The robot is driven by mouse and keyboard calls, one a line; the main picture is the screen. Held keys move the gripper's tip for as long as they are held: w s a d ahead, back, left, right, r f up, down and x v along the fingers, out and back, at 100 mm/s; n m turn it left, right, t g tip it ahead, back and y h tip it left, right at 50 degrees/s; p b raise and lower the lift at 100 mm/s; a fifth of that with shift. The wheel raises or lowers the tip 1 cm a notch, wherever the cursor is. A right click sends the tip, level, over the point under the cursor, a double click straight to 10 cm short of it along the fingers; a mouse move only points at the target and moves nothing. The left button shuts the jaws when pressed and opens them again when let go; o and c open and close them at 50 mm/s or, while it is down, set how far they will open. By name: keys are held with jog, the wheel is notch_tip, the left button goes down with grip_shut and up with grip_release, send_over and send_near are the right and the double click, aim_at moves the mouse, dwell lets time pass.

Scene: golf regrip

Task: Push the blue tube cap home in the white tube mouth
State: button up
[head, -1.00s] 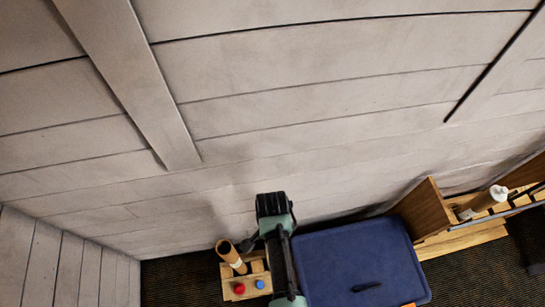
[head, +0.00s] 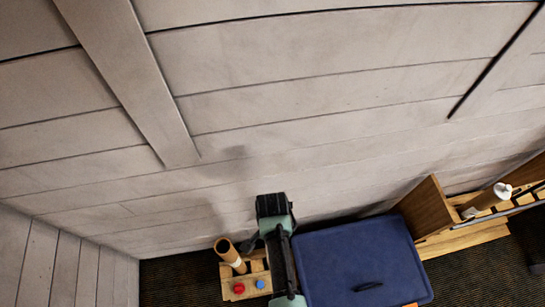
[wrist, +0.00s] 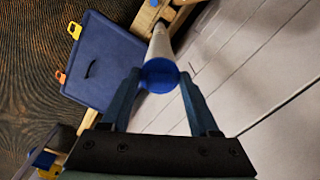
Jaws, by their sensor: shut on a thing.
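My gripper (wrist: 160,80) is shut on the blue tube cap (wrist: 160,76), a round blue disc between its two fingertips in the wrist view. The white tube (wrist: 160,45) extends straight beyond the cap, in line with it. The cap hides the tube mouth, so I cannot tell how deep the cap sits or whether a gap is left. In the head view my fingers and the held cap are not clearly visible, with my arm in front.
A brown open tube (head: 228,253) leans in a wooden block (head: 252,291) with a red button (head: 239,288) and a blue button (head: 260,284). A blue case (head: 350,255) lies right of my arm. A white-tipped tube (head: 487,200) rests in the rack at right. A plank wall rises behind.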

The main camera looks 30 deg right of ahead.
jog(key=shift+f, duration=0.15)
jog(key=o, duration=1.1)
jog(key=shift+c, duration=0.2)
notch_tip(320, 180, up, 13)
dwell(0.5)
